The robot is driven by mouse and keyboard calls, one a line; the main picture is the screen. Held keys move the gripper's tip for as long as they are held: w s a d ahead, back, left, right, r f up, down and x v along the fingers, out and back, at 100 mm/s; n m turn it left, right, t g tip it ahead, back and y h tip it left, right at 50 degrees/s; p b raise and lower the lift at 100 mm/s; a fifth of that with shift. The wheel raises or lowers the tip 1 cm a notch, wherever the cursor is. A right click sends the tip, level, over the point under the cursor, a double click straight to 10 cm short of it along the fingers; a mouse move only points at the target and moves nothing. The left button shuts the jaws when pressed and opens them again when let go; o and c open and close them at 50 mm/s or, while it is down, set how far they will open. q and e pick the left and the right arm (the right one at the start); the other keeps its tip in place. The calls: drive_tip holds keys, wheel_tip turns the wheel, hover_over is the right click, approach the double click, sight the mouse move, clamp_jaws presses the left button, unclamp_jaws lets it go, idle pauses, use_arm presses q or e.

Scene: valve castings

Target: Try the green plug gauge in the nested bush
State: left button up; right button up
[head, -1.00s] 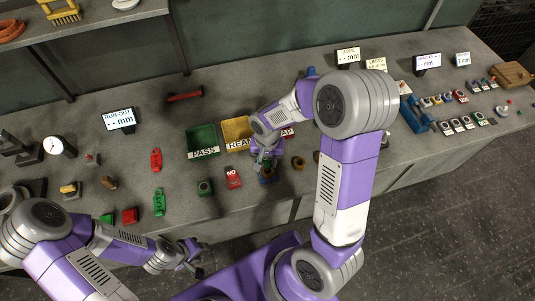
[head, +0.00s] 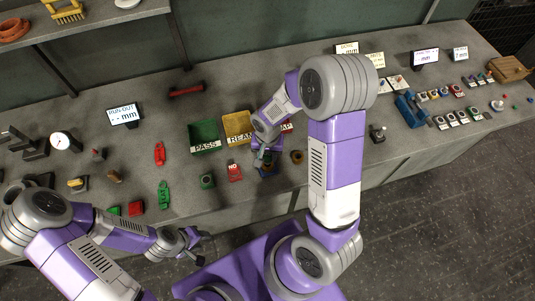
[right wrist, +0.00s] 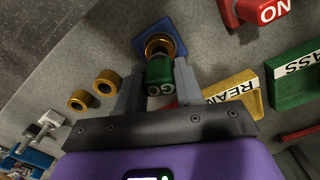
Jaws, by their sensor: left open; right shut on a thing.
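The bronze bush (right wrist: 159,44) sits in a blue nest (right wrist: 173,28) just beyond the gauge. The gauge's handle overlaps the near side of the bush's ring. Its tip is hidden, so I cannot tell whether it is inside the bore. In the head view my right gripper (head: 264,162) is over the nest (head: 267,173) and hides most of the bush. My left gripper (head: 192,244) is open and empty off the bench's front edge.
Loose bronze bushes (right wrist: 106,80) lie on the other side. The green PASS tray (head: 205,136) and yellow REAM tray (head: 237,127) lie behind.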

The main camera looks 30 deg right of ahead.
drive_tip(key=shift+f+b, duration=0.45)
idle(0.5)
drive_tip(key=shift+r, duration=0.1)
idle(1.1)
drive_tip(key=shift+r+p, duration=1.65)
drive_tip(key=shift+r, duration=0.5)
drive_tip(key=shift+f, duration=0.1)
